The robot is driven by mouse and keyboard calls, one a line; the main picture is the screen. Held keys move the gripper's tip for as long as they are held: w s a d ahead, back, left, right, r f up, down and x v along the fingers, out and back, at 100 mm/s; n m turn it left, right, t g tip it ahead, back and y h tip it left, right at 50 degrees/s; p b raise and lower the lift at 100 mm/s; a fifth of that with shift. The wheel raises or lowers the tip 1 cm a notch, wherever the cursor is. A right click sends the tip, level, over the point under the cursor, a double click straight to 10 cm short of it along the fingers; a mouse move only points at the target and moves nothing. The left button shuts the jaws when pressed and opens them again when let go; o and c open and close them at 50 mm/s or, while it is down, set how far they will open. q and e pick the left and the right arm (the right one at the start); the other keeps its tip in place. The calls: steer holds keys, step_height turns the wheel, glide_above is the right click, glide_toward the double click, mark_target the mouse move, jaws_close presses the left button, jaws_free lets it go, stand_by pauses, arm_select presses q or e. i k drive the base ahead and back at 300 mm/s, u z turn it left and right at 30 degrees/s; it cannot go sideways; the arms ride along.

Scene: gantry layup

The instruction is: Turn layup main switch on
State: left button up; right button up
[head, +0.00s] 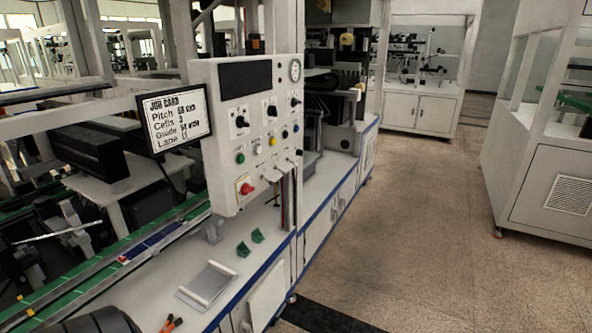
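The control panel (222,150) is a pale upright box left of the picture's middle in the head view. It carries a dark display (244,80), a round gauge (295,70), several black rotary knobs and several coloured buttons. A red knob (246,188) sits low on the panel's left side, below a green button (240,158). No label is readable, so I cannot tell for sure which control is the main switch or its position. Neither of my grippers shows in this view.
A job card screen (173,119) stands left of the panel. Below are a green-edged conveyor (75,286), a pale tray (208,285), green blocks (257,235) and an orange-handled tool (172,323) on the bench. The floor (420,230) at right is clear, bounded by a white cabinet (550,190).

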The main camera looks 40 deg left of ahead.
mark_target(246, 190)
steer(key=i, duration=3.9)
steer(key=u, duration=3.35)
